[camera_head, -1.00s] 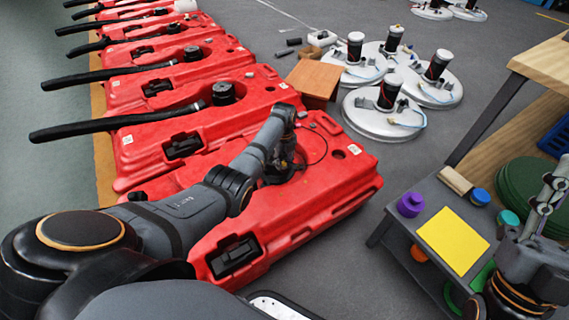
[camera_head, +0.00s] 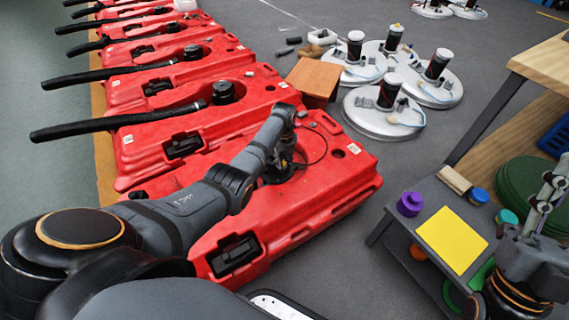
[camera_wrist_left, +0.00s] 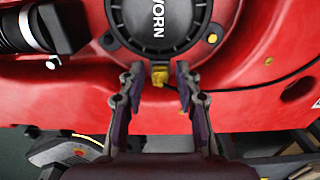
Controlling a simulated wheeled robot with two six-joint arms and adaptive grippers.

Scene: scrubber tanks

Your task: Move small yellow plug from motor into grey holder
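In the left wrist view, the small yellow plug (camera_wrist_left: 160,75) sits at the near edge of the black round motor (camera_wrist_left: 158,22) marked "WORN". My left gripper (camera_wrist_left: 160,70) is open, one finger on each side of the plug, with gaps showing. In the head view my left gripper (camera_head: 284,168) is low over the nearest red tank (camera_head: 330,190), and the arm partly hides the motor; I cannot make out the plug there. My right gripper (camera_head: 541,205) is at the right edge, its finger opening unclear. I cannot single out the grey holder.
Several red tanks with black hoses (camera_head: 125,118) run in a row to the back left. White discs with black cylinders (camera_head: 382,122) stand on the floor behind. A grey table (camera_head: 400,222) with a yellow sheet (camera_head: 452,240) and a purple knob (camera_head: 410,204) stands at right.

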